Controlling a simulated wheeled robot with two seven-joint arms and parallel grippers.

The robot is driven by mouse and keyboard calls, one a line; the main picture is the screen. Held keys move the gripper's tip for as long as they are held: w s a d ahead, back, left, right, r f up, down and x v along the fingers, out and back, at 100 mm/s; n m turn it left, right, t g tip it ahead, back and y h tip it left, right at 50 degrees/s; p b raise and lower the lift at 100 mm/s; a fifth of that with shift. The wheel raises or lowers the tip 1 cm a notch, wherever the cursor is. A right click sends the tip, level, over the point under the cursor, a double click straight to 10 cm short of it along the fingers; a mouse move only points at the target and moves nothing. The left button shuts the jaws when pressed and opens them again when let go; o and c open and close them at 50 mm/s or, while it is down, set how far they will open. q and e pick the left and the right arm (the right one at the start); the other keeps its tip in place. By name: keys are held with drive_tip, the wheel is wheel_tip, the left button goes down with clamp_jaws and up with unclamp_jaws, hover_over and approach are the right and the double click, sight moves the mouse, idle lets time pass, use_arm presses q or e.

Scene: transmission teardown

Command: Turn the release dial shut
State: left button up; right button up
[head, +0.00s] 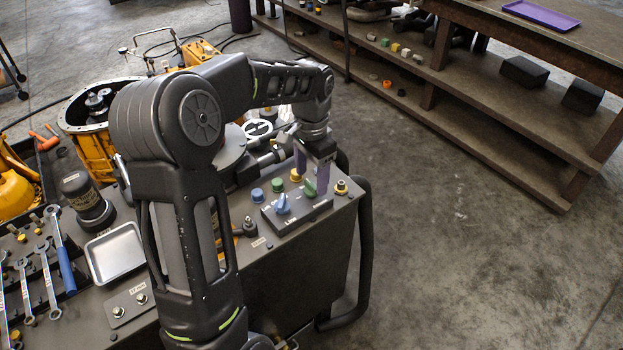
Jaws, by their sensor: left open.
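A dark control box (297,219) with a sloped face sits on the cart top near its right edge. It carries a blue dial (283,204) and a green dial (309,189); their labels are too small to read, so I cannot tell which is the release dial. My left gripper (312,182) points down over the green dial, its two purple-grey fingers apart. The green dial shows between or just behind the fingertips; I cannot tell whether they touch it. The blue dial is clear of the fingers. My right gripper is out of view.
Blue and yellow caps stand beside the box, including a yellow one (341,188) at the cart's right edge. A metal tray (116,254), wrenches (47,280) and a yellow housing (94,145) lie left. Shelving (480,100) stands behind; the floor right is clear.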

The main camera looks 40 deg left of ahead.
sight(311, 184)
use_arm(q)
wheel_tip(311, 184, up, 6)
drive_tip(key=shift+r, duration=0.1)
idle(0.7)
